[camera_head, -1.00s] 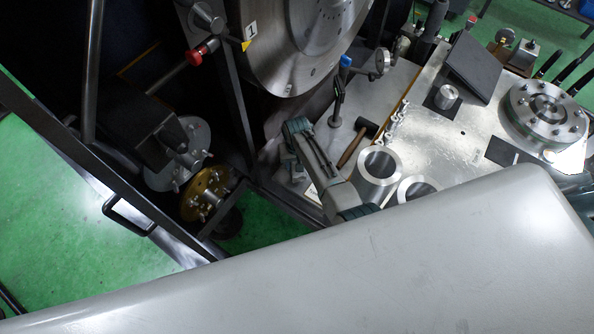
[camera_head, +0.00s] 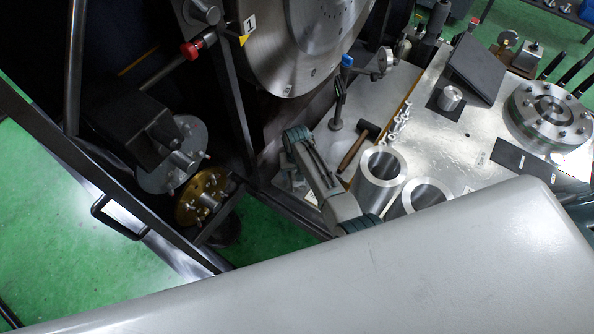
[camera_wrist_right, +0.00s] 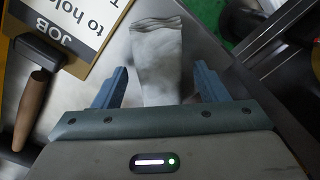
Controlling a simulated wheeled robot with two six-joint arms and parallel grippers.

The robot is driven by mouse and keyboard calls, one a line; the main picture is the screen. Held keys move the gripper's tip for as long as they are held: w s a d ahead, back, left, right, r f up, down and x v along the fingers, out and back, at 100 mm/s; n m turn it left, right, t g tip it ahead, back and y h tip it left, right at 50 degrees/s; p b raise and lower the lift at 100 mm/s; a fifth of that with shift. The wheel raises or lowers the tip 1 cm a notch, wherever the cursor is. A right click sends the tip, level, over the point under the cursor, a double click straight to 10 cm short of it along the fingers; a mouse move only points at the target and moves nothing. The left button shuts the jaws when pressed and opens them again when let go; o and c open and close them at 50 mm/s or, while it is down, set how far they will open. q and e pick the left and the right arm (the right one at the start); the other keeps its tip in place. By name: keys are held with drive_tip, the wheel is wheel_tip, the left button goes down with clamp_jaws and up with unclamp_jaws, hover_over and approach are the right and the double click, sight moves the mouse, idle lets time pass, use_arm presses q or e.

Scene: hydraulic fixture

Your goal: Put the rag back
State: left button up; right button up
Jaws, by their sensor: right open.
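A whitish-grey rag (camera_wrist_right: 157,60) shows in the right wrist view as an upright folded strip on a grey metal surface. My right gripper (camera_wrist_right: 160,72) is open, with one blue finger on each side of the rag and gaps between. I cannot tell how far above the surface the fingers are. In the head view my right arm reaches down at the middle and hides its own fingertips; I cannot make out the rag clearly there. My left gripper is in neither view.
A hammer (camera_head: 352,152) lies beside my right arm; its wooden handle (camera_wrist_right: 30,108) shows in the wrist view near a JOB sign (camera_wrist_right: 72,28). Two metal cylinders (camera_head: 377,180) stand close to the arm. A flanged disc (camera_head: 550,115) is at right. Dark frame bars (camera_head: 110,185) border the left.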

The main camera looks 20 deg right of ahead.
wheel_tip(320, 180, up, 12)
idle(0.6)
idle(0.4)
